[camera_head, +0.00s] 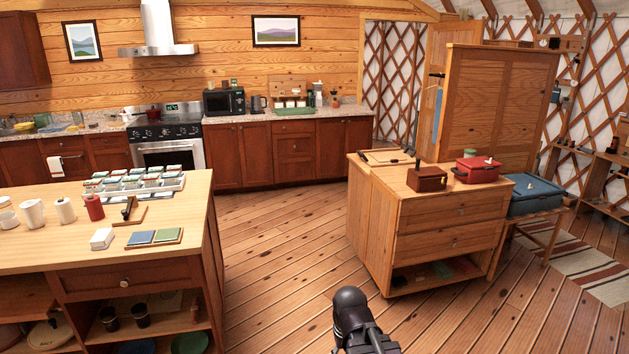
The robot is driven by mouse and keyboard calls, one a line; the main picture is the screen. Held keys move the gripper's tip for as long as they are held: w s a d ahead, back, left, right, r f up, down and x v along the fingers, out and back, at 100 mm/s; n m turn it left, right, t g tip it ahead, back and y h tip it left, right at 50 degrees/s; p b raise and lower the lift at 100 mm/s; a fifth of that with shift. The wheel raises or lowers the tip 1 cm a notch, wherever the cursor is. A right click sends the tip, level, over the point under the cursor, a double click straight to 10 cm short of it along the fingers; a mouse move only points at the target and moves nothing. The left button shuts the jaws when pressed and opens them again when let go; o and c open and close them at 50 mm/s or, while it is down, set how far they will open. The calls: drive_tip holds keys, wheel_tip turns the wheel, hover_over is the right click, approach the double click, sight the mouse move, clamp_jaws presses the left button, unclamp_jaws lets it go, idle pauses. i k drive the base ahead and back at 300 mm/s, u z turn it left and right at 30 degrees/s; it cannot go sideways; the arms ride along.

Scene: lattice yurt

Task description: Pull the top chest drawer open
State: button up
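The wooden chest (372,222) stands on the plank floor right of centre. Its front has two drawers, one above the other. The top drawer (430,216) looks shut, its front flush with the chest, with a small handle (461,211) near its middle. The lower drawer (425,247) also looks shut. A dark, rounded part of my arm rises at the bottom centre, in front of the chest and apart from it. My gripper's fingers do not show.
A brown box (426,179) and a red box (477,170) stand on the chest. A blue case (535,194) rests on a stand at its right. A wooden island (130,262) fills the left. The floor (285,262) between island and chest is clear.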

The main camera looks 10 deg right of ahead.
sight(434, 212)
drive_tip(key=z, duration=0.2)
drive_tip(key=i, duration=1.55)
drive_tip(key=z, duration=0.55)
drive_tip(key=i, duration=0.9)
drive_tip(key=z, duration=0.55)
drive_tip(key=i, duration=1.15)
drive_tip(key=z, duration=0.35)
